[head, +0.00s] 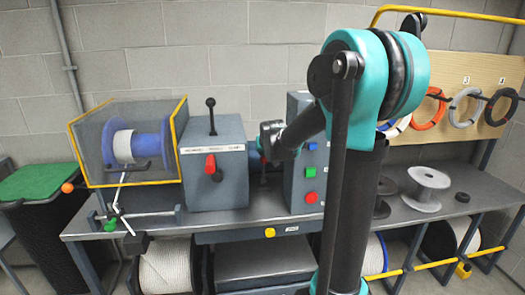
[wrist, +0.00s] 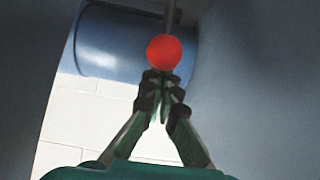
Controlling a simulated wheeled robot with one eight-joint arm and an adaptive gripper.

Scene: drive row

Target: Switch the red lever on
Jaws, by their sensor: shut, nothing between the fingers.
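A red ball knob (wrist: 164,51) on a thin grey rod shows in the wrist view, straight ahead of my gripper (wrist: 163,77). The rod runs up from the ball to the top edge. My fingers are shut and empty, with their tips just below the ball in the picture; I cannot tell whether they touch it. In the head view my wrist is in the gap between the grey box and the taller grey cabinet (head: 301,165), and the fingers and ball are not clear there. A separate red handle (head: 210,164) is on the front of the grey box (head: 232,190).
A blue cylinder (wrist: 125,45) lies behind the ball, and grey walls close in on both sides. A black lever (head: 211,115) rises from the grey box. A caged blue spool (head: 150,140) stands to its left. Empty spools (head: 428,185) are on the bench at right.

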